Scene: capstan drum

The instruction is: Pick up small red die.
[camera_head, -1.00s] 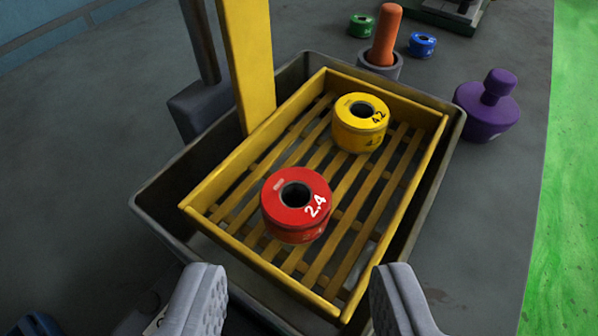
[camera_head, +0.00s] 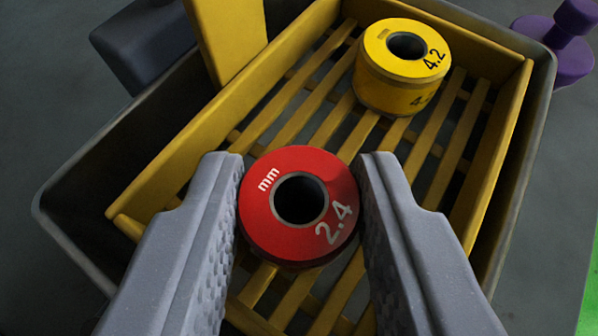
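The small red die (camera_head: 262,222) is a short red ring with a dark centre hole, marked "mm" and "2.4". It is upright in the yellow slatted tray (camera_head: 160,165), toward its near end. My gripper (camera_head: 300,205) has one grey finger on each side of it. Both inner faces look to be touching its sides, with no clear gap. The lower part of the die is hidden, so I cannot tell whether it still rests on the slats.
A larger yellow die (camera_head: 385,80) marked "4.2" stands farther back in the tray. A dark grey bin (camera_head: 60,205) surrounds the tray. A yellow post (camera_head: 228,40) rises at the back left. A purple knobbed object (camera_head: 565,60) stands outside at the upper right.

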